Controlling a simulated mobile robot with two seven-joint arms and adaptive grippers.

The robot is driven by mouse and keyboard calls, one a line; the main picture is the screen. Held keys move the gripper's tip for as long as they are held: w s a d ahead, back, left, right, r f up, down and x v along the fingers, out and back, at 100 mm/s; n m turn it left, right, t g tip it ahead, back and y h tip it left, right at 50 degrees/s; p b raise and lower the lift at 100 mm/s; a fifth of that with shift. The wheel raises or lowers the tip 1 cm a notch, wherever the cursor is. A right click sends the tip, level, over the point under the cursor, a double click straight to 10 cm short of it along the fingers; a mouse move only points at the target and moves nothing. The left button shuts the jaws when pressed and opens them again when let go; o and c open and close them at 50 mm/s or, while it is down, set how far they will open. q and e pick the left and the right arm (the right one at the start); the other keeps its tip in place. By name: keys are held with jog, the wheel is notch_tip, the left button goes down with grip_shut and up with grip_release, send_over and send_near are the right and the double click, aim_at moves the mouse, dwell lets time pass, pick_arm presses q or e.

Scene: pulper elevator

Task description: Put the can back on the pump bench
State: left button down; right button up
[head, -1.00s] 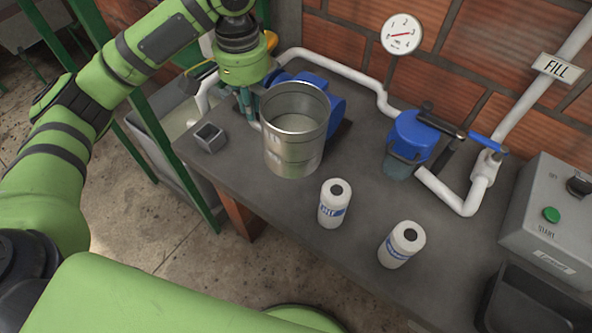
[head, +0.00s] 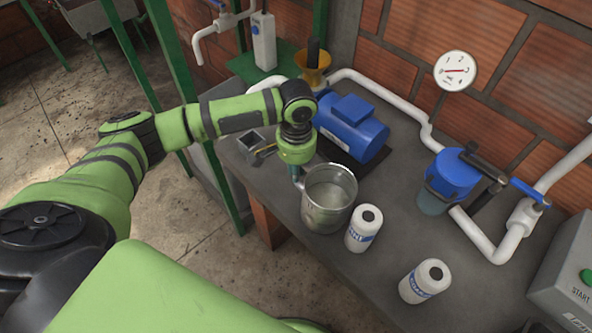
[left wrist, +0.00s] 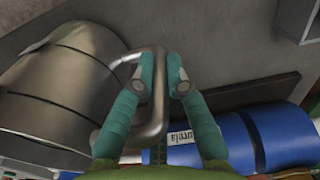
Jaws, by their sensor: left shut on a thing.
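The can (head: 328,205) is a shiny metal pail with a side handle (left wrist: 158,105). It is upright at the left part of the pump bench (head: 370,275), beside the blue pump motor. I cannot tell whether its base touches the bench top. My left gripper (head: 298,183) is at the can's left side, shut on the handle; in the left wrist view its teal fingers (left wrist: 161,75) close around the handle bar, and the can's body (left wrist: 65,85) lies left of them. My right gripper is in neither view.
A small grey square box (head: 251,147) sits near the bench's left edge. White pipes and a blue filter (head: 452,178) fill the back right.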

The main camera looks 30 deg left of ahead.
pick_arm(q)
jog(key=shift+f, duration=0.65)
jog(key=c, duration=1.2)
grip_release()
jog(key=shift+s+f, duration=0.1)
jog(key=shift+c, duration=0.2)
jog(key=shift+r, duration=0.35)
notch_tip(320, 180, up, 12)
jog(key=shift+d+f+b, duration=0.1)
jog(key=shift+f+b, duration=0.15)
jog(key=shift+b, duration=0.5)
